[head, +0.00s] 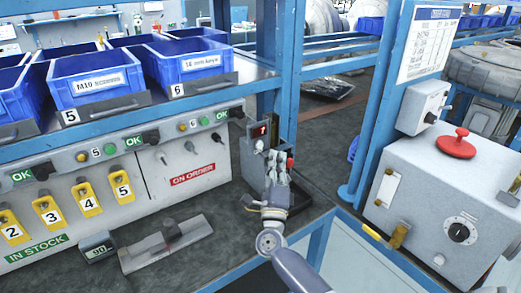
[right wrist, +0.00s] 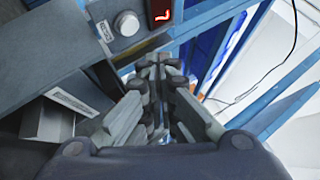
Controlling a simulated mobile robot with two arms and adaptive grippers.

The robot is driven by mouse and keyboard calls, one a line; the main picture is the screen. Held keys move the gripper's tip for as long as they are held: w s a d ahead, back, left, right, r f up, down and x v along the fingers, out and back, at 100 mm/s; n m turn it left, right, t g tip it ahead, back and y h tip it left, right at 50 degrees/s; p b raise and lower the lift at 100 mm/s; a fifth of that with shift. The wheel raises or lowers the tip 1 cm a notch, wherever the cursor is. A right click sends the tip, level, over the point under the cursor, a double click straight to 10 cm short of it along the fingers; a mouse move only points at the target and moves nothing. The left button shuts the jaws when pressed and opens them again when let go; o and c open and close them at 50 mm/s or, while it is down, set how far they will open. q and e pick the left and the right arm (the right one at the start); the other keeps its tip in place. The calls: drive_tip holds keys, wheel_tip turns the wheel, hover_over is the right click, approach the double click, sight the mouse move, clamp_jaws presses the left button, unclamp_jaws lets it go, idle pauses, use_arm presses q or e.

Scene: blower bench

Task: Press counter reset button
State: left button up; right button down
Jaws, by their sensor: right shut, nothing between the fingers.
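The counter (head: 260,131) is a small grey unit with a red lit digit, mounted at the blue post on the bench's right end. Its round pale button (head: 259,145) sits just below the display. In the right wrist view the silver button (right wrist: 127,23) is beside a small label, left of the red digit (right wrist: 161,11). My right gripper (head: 277,157) is shut and empty, its fingertips just right of and slightly below the button in the head view. In the wrist view the fingertips (right wrist: 160,65) point up, below and right of the button, apparently apart from it. My left gripper is not in view.
A red knob (head: 290,161) shows right beside my right fingertips. Blue bins (head: 95,78) line the shelf at left. A small digital readout (head: 97,247) and a metal plate (head: 166,243) lie on the bench.

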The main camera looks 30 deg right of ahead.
sight(260, 145)
drive_tip(key=shift+w+a+b, duration=0.1)
drive_tip(key=shift+w+b, duration=0.4)
drive_tip(key=shift+w, duration=1.05)
drive_tip(key=shift+w, duration=0.4)
drive_tip(key=shift+w+b, duration=0.35)
drive_tip(key=shift+b, duration=0.05)
idle(0.8)
drive_tip(key=shift+s, duration=0.15)
drive_tip(key=shift+s+r+p, duration=0.1)
drive_tip(key=shift+s+p, duration=0.35)
drive_tip(key=shift+s, duration=0.2)
